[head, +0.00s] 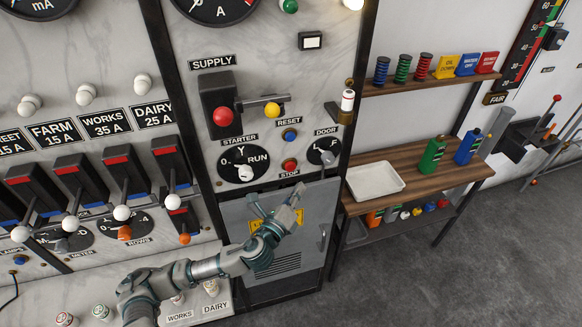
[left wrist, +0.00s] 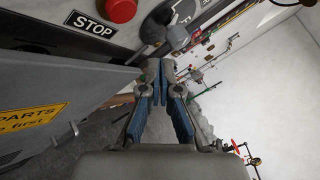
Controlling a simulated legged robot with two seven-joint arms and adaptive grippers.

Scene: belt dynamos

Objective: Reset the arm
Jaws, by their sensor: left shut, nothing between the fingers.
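My left arm (head: 205,268) comes in from the lower left of the head view and reaches up in front of the grey cabinet door (head: 312,215). My left gripper (head: 297,191) is shut and empty, below the red STOP button (head: 290,165) and the DOOR knob (head: 322,153). In the left wrist view its blue-padded fingers (left wrist: 159,72) meet at the tips, just below a dark knob (left wrist: 157,24). I cannot tell whether the fingertips touch anything. The blue RESET button (head: 290,135) is higher on the panel. My right gripper is out of view.
A row of breaker levers (head: 122,213) sticks out on the left. The red SUPPLY knob (head: 222,116) projects above. A wooden shelf (head: 420,181) with a white tray (head: 375,182) stands right of the cabinet. The floor (head: 450,270) is clear at the lower right.

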